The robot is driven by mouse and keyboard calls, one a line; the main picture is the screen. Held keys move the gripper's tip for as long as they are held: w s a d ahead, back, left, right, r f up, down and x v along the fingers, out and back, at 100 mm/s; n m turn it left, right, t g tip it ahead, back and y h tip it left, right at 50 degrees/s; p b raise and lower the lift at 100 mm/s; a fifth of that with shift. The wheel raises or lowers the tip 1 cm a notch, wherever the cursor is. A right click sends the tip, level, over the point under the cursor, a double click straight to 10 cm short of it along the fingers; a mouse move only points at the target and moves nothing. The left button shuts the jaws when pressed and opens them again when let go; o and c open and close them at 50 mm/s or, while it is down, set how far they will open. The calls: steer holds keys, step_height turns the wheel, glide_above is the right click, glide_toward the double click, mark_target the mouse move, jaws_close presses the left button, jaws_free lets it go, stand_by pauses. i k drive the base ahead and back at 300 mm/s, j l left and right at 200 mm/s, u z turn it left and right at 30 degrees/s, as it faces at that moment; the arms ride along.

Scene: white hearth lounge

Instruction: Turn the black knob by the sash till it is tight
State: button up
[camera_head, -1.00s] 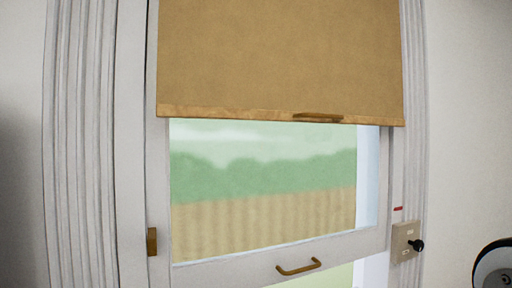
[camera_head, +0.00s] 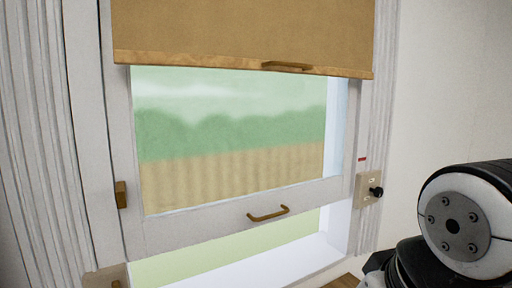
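The black knob (camera_head: 376,191) sticks out of a beige plate (camera_head: 366,186) on the frame to the right of the sash. The white sash (camera_head: 190,224) stands raised, with an open gap below its bottom rail. A brass pull handle (camera_head: 268,214) is on that rail. A small red mark (camera_head: 362,159) shows just above the plate. My arm shows at the lower right, apart from the knob. My gripper is not in view.
A tan blind (camera_head: 240,30) with a wooden bottom bar and handle covers the upper window. A brass block (camera_head: 121,194) is on the left frame. A wooden surface (camera_head: 343,282) shows at the bottom. The wall right of the knob is bare.

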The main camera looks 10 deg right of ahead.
mark_target(379, 192)
steer(key=z, duration=0.85)
